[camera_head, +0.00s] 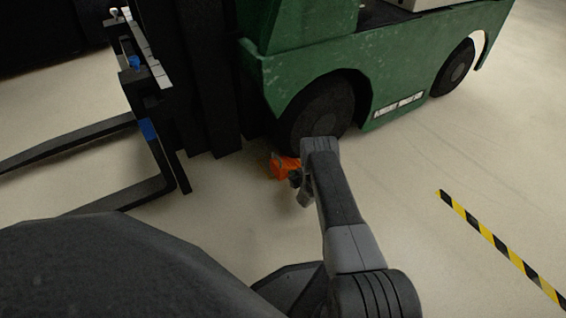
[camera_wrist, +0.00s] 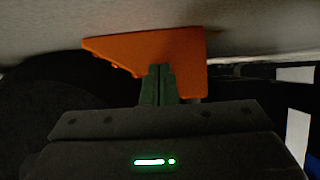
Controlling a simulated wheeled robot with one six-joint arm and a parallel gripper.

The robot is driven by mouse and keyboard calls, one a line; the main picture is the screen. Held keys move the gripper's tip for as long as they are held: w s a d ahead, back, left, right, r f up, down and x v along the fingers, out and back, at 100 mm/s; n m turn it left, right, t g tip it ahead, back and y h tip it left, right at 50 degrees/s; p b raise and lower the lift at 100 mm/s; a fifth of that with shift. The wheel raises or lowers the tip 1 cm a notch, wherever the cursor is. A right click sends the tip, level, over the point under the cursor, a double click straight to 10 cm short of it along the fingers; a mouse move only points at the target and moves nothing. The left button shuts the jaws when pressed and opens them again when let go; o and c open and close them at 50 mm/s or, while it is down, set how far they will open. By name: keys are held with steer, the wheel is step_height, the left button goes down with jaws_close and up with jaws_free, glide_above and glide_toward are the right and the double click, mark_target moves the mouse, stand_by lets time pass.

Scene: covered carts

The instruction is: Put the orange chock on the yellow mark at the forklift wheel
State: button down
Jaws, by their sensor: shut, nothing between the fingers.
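The orange chock (camera_head: 284,167) is on the floor beside the forklift's front wheel (camera_head: 322,112), just left of and below it in the head view. In the wrist view the orange chock (camera_wrist: 150,50) spans the upper middle, in front of the fingers. My gripper (camera_head: 295,179) is at the chock's near side, and my arm covers part of the view there. In the wrist view my gripper (camera_wrist: 158,84) has its fingertips together, overlapping the chock's edge, with nothing between them. I cannot tell whether they touch it. The yellow mark is not clearly visible.
The green forklift (camera_head: 300,58) stands behind the chock. Its dark mast (camera_head: 208,90) and forks (camera_head: 150,190) are to the left, close to the chock. A black and yellow floor stripe (camera_head: 495,240) lies at the right. The floor between stripe and forklift is clear.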

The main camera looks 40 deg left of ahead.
mark_target(288, 167)
steer(key=shift+w+a, duration=0.35)
steer(key=shift+a, duration=0.5)
steer(key=shift+w+a, duration=0.3)
steer(key=shift+a, duration=0.6)
steer(key=shift+w+a, duration=0.35)
steer(key=shift+a, duration=0.5)
steer(key=d+p, duration=0.1)
steer(key=s+d+p, duration=0.1)
steer(key=d, duration=0.1)
steer(key=s+d+r+p, duration=0.1)
steer(key=d+p, duration=0.1)
steer(key=shift+d, duration=0.15)
steer(key=shift+s+d+r+p, duration=0.15)
steer(key=shift+s+d+p, duration=0.6)
steer(key=shift+d, duration=0.85)
steer(key=shift+s+d+r+p, duration=0.2)
steer(key=shift+s+d+p, duration=0.55)
steer(key=shift+d, duration=0.9)
steer(key=shift+s+d+r+p, duration=0.15)
steer(key=shift+s+d+p, duration=0.6)
steer(key=shift+d, duration=0.85)
steer(key=shift+w+a, duration=0.1)
steer(key=shift+w, duration=0.1)
